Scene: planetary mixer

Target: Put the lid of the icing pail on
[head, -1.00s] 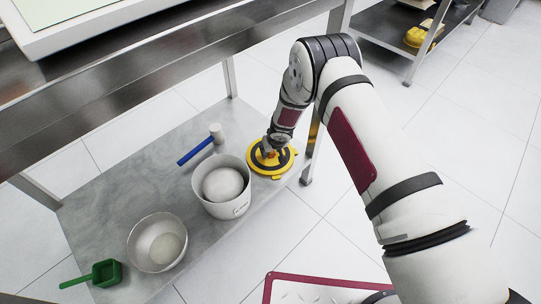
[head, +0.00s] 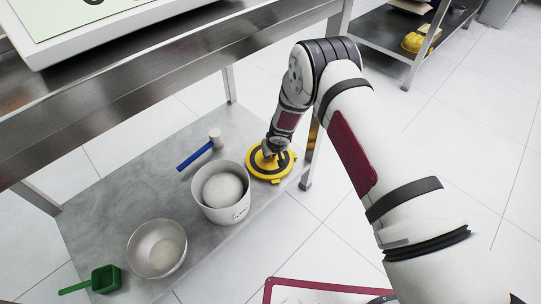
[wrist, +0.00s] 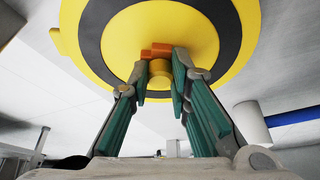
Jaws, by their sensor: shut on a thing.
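The yellow lid (head: 284,169) with a black ring is beside the white icing pail (head: 232,212), on its right, near the lower shelf's right end. It also fills the top of the wrist view (wrist: 198,12). My gripper (head: 269,156) is over the lid's middle. In the wrist view its fingers (wrist: 160,78) are shut on the lid's central knob (wrist: 160,68). I cannot tell whether the lid rests on the shelf or hangs just above it. The pail is upright and uncovered, with a pale rounded mass inside.
The lower shelf (head: 110,215) also holds a blue-handled mallet (head: 198,152) behind the pail, a metal bowl (head: 143,238) and a green scoop (head: 104,279). A steel table top (head: 180,65) overhangs the shelf. A table leg (head: 311,150) stands close right of the lid.

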